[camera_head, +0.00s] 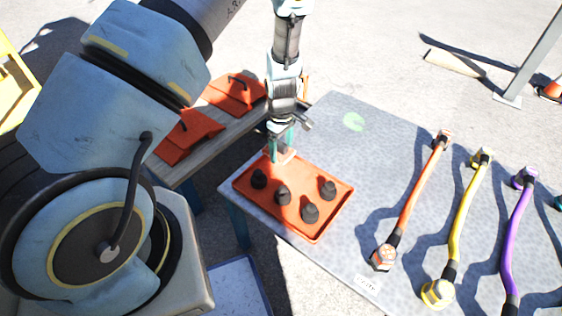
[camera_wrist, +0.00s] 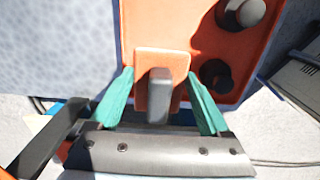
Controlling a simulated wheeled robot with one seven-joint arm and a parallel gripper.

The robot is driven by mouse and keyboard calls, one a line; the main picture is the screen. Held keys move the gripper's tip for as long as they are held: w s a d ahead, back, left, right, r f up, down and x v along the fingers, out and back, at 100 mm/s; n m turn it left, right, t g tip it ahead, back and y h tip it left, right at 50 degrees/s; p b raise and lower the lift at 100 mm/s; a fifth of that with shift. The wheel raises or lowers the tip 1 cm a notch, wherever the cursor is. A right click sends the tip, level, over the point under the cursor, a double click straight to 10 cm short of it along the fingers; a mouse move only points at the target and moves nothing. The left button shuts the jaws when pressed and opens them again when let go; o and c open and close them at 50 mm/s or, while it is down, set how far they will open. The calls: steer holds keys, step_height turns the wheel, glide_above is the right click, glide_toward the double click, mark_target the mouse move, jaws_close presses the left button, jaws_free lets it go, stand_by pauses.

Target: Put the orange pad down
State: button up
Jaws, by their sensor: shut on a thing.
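My gripper (camera_head: 281,153) is shut on a small orange pad (camera_head: 287,158) over the near-left part of the grey table. In the wrist view the teal fingertips (camera_wrist: 161,76) press on the pad's two sides. The pad (camera_wrist: 145,64) has a grey upright grip (camera_wrist: 158,97) in its middle. It overlaps the edge of an orange tray (camera_head: 329,214) in both views. I cannot tell whether the pad touches the tray. Several dark knobs stand in the tray, and two show in the wrist view, right of the pad.
Orange (camera_head: 421,191), yellow (camera_head: 465,217) and purple (camera_head: 518,230) cables lie across the grey table (camera_head: 325,130) to the right. Two larger orange covers with dark handles (camera_head: 190,134) (camera_head: 236,92) lie on a bench at left. The table's middle, behind the tray, is clear.

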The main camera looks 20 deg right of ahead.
steer(key=shift+f, duration=2.5)
steer(key=shift+f, duration=0.1)
steer(key=shift+f, duration=0.15)
steer(key=o, duration=1.2)
steer(key=shift+c, duration=0.2)
